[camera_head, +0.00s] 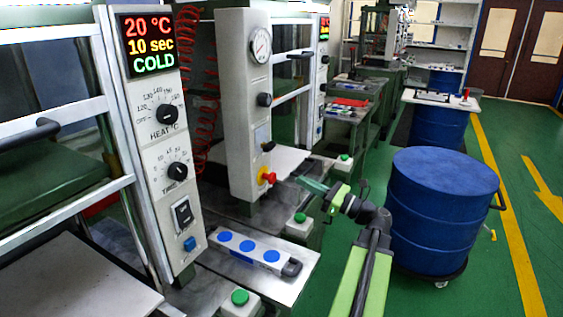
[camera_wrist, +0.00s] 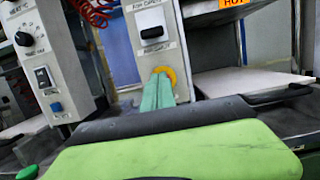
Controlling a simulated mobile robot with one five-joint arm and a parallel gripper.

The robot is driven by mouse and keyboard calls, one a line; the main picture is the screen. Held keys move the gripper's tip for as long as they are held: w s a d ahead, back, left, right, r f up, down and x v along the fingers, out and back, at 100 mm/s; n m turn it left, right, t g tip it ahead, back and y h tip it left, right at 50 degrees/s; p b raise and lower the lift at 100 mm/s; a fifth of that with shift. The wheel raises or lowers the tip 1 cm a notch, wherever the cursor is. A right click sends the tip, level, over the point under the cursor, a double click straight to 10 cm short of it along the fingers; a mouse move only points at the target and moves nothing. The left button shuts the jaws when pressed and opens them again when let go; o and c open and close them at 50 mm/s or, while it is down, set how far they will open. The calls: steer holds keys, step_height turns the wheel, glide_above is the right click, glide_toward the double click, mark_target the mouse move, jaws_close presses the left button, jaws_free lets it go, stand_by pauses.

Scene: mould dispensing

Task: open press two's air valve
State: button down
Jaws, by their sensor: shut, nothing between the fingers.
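The air valve (camera_head: 268,178) is a red knob on a yellow plate, low on the white gauge panel (camera_head: 235,110) in the middle of the head view. In the wrist view the yellow plate (camera_wrist: 169,73) shows as a ring edge under a black switch. My gripper (camera_head: 301,180) has teal fingers, pointing left at the valve, a short way to its right. In the wrist view the shut, empty fingers (camera_wrist: 161,77) overlap the plate and hide most of the knob. I cannot tell whether they touch it.
A nearer press panel (camera_head: 165,130) with a lit display stands at the left. A white plate with blue discs (camera_head: 235,250) lies on a grey table in front. A blue drum (camera_head: 440,210) stands close to my arm on the right. Green floor is free beyond it.

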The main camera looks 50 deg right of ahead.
mark_target(267, 146)
steer(key=w+a+r+p, duration=0.2)
steer(key=w+r+p, duration=0.4)
steer(key=w, duration=0.3)
steer(key=shift+r, duration=0.2)
steer(key=shift+a+r, duration=0.1)
step_height(267, 146, up, 5)
steer(key=p, duration=0.5)
steer(key=shift+w, duration=0.1)
steer(key=shift+f, duration=0.25)
